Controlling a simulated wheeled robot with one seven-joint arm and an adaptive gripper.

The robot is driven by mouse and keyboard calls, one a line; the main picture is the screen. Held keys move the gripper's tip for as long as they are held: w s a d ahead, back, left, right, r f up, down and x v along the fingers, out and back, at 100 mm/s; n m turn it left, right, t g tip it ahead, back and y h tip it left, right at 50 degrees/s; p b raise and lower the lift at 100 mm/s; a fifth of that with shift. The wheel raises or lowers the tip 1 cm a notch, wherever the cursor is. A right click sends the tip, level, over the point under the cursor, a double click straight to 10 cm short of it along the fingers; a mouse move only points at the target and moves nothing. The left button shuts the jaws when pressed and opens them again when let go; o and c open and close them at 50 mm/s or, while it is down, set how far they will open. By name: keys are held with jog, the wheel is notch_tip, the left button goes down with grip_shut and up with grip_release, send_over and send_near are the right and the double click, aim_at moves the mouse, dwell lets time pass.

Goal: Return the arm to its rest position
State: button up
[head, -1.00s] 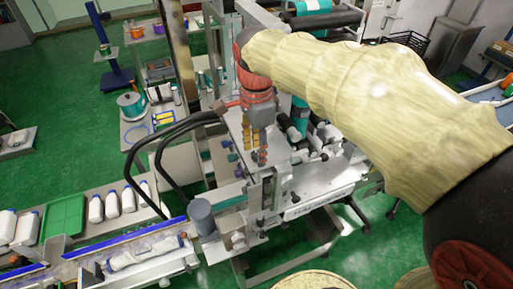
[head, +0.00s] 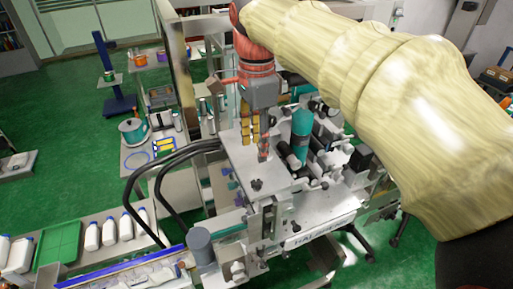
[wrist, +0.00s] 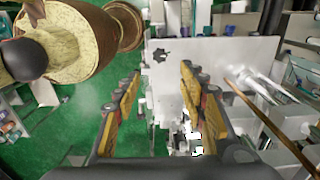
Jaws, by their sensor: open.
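My arm, in a cream sleeve, reaches from the right of the head view to the machine in the middle. My gripper (head: 254,134) hangs from its red wrist joint, fingers pointing down, above the machine's light plate (head: 262,172). In the wrist view the two yellow and dark fingers (wrist: 160,75) are spread apart with nothing between them. The plate (wrist: 215,65) shows beyond and between them. Whether the fingertips clear the plate by much is hard to tell.
A teal cylinder (head: 302,122) and rollers stand on the machine close right of my gripper. A grey upright cylinder (head: 200,245) and dark looped cables are at left. White bottles (head: 108,231) stand beside a green tray (head: 58,244). Green floor (head: 60,130) is clear at far left.

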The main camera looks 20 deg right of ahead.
dwell(0.4)
jog(key=s+f+n+t, duration=0.6)
jog(key=s+f+n, duration=0.75)
jog(key=n, duration=0.45)
notch_tip(320, 180, down, 22)
jog(key=b, duration=2.3)
jog(key=shift+a+f, duration=0.1)
